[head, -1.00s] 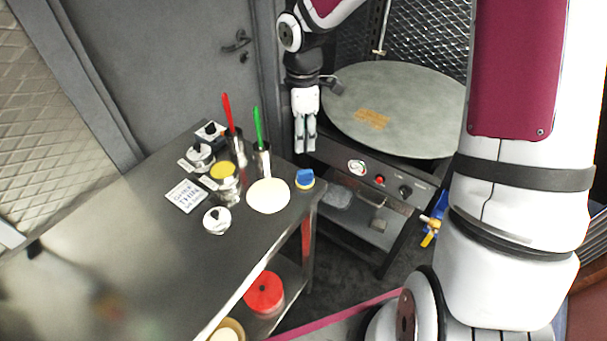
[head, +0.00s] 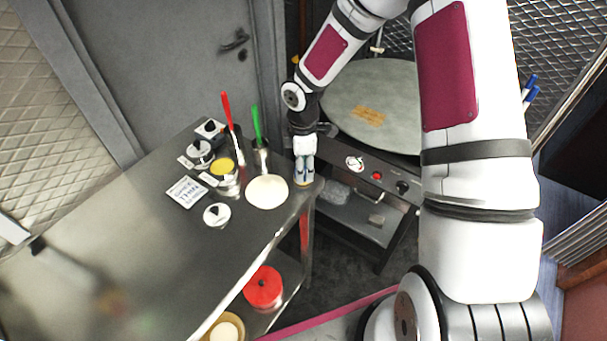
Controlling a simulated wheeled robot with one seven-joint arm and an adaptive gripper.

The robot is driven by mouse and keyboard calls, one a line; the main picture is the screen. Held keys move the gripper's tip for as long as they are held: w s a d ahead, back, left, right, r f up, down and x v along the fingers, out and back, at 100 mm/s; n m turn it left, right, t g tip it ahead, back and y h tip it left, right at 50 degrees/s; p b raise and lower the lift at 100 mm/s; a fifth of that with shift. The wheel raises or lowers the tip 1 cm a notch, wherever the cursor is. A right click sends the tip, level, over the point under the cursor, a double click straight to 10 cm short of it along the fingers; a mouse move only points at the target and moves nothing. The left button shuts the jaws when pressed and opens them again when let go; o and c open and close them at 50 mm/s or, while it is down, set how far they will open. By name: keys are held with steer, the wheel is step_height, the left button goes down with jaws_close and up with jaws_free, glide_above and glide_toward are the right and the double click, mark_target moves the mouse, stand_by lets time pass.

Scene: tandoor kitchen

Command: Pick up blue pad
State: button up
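The blue pad (head: 304,176) is at the right corner of the steel table, beside the round flatbread. It has a pale tan underside or base. My gripper (head: 304,178) points down right over it, and its fingers hide most of the pad. Only bits of blue show between and around the fingertips. I cannot tell whether the fingers are closed on the pad or just around it. The pad seems to be still at table height.
The flatbread (head: 267,191) lies just left of my gripper. Cups with a red-handled tool (head: 228,115) and a green-handled tool (head: 256,125), a yellow-topped tin (head: 223,168) and several lidded jars stand further left. The round griddle (head: 375,100) is behind on the right.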

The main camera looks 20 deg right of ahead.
steer(key=shift+f, duration=0.25)
jaws_close()
steer(key=shift+r, duration=0.1)
steer(key=shift+w+r, duration=0.1)
steer(key=shift+r, duration=0.45)
step_height(320, 180, up, 2)
steer(key=shift+r+b, duration=0.1)
steer(key=shift+b, duration=0.3)
steer(key=s+r, duration=0.1)
steer(key=s, duration=1.5)
steer(key=shift+r, duration=0.25)
